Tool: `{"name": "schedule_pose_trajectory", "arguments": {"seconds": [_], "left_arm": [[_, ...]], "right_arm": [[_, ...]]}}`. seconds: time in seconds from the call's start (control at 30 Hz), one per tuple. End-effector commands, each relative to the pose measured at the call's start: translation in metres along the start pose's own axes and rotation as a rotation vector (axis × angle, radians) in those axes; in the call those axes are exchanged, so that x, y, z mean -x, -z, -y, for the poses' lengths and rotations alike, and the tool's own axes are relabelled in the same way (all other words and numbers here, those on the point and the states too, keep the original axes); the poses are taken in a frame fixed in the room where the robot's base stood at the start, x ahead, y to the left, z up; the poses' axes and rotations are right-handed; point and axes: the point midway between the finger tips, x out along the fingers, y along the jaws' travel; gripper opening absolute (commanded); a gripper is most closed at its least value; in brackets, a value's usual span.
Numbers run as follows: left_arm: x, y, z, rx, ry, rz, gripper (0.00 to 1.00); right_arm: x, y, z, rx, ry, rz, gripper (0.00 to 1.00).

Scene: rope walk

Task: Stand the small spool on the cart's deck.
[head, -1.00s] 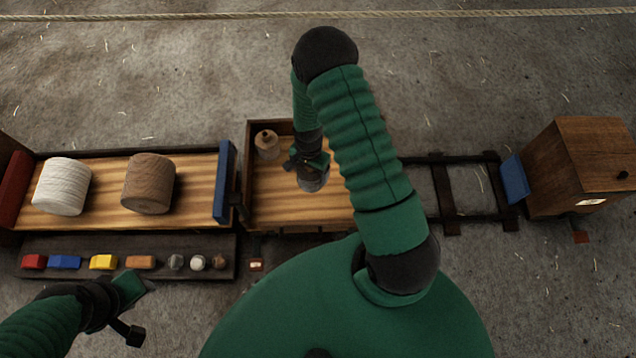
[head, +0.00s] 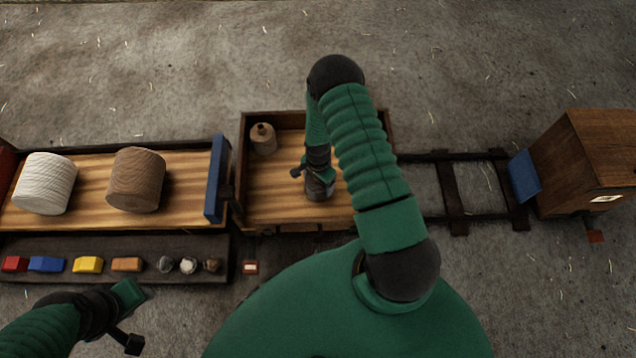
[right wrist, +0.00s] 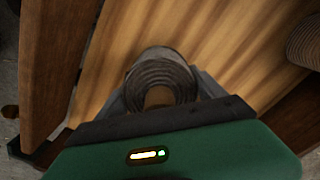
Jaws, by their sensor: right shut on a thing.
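My right gripper (head: 318,178) is inside the wooden-floored tray (head: 283,211). It is shut on a small grey-brown spool (right wrist: 160,75), whose ringed end faces the right wrist camera. In the head view the gripper mostly hides it, and I cannot tell whether it touches the floor. To the left is a long wooden deck (head: 90,205) with a blue end board (head: 216,180). My left gripper (head: 132,318) is low at the left, its jaw opening unclear.
A large white spool (head: 45,184) and a large brown spool (head: 136,180) are on the long deck. A dark shelf (head: 130,243) in front holds several small coloured blocks and balls. At right, a rail track (head: 453,190) leads to a wooden box (head: 600,150) with a blue plate.

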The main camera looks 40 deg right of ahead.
Motion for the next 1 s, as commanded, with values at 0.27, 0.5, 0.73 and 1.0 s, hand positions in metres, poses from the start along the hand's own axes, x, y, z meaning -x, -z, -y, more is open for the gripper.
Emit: {"name": "schedule_pose_trajectory", "arguments": {"seconds": [0.27,0.5,0.73,1.0], "left_arm": [[-0.001,0.000,0.000,0.000,0.000,0.000,0.36],[0.004,0.001,0.000,0.000,0.000,0.000,0.36],[0.033,0.008,0.000,0.000,0.000,0.000,0.36],[0.056,0.013,0.000,0.000,0.000,0.000,0.36]], "right_arm": [[-0.001,0.000,0.000,0.000,-0.001,0.000,1.00],[0.005,0.000,0.000,0.000,0.000,0.000,1.00],[0.060,0.000,0.000,0.000,0.000,0.000,1.00],[0.114,0.000,0.000,0.000,-0.001,0.000,1.00]]}}
